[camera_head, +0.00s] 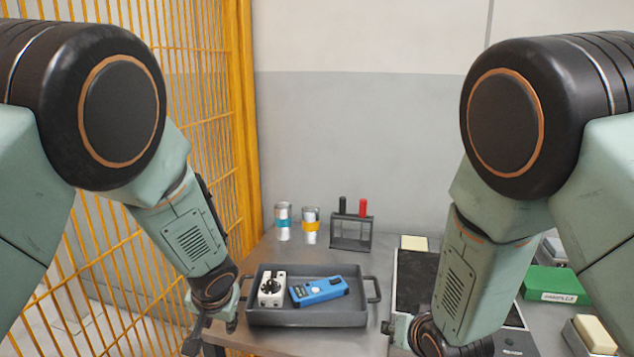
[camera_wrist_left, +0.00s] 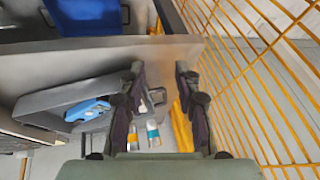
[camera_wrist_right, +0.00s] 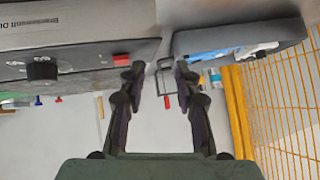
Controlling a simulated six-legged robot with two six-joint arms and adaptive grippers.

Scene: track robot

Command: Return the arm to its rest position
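My left arm comes down in the head view to the left end of the dark grey tray (camera_head: 305,319). My left gripper (camera_wrist_left: 160,72) has its fingers apart, with nothing held between them. In the left wrist view the tray (camera_wrist_left: 45,98) and its handle show beyond the fingers; I cannot tell the gap to the handle. My right gripper (camera_wrist_right: 158,70) is also open and empty, to the right of the tray in the head view and partly hidden by my arm. The tray rests on the table with a white device (camera_head: 271,288) and a blue meter (camera_head: 322,291) inside.
Two cans (camera_head: 283,222) and a rack with black and red items (camera_head: 351,230) stand behind the tray. A black-topped instrument (camera_head: 414,280) and a green box (camera_head: 553,285) are on the right. A yellow mesh fence (camera_head: 200,100) runs along the left.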

